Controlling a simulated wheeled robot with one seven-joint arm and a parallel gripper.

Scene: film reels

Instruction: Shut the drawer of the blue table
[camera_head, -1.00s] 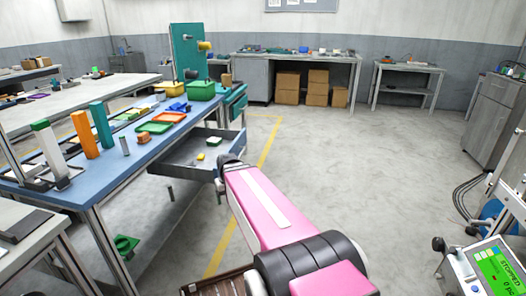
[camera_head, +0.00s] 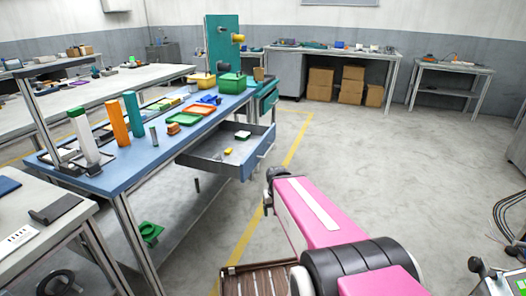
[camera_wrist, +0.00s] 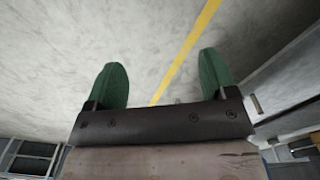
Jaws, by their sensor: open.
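The blue table (camera_head: 120,181) stands at the left in the head view. Its grey drawer (camera_head: 205,160) is pulled out to the right, with a blue front (camera_head: 262,150) bearing a handle. A small yellow piece (camera_head: 228,151) and a green-and-white piece (camera_head: 242,135) lie in the drawer. The end of my pink arm is just right of and nearer than the drawer front; my fingers are hidden there. In the wrist view my gripper (camera_wrist: 163,80) has two green fingers wide apart, with only floor visible between them. I cannot tell whether the drawer shows in that view.
Trays, bins and upright blocks (camera_head: 115,125) stand on the blue table. A green object (camera_head: 150,233) sits beneath it. A grey table (camera_head: 38,225) is at the near left. Open floor with a yellow line (camera_head: 292,145) lies right of the drawer. Boxes (camera_head: 352,85) sit at the back.

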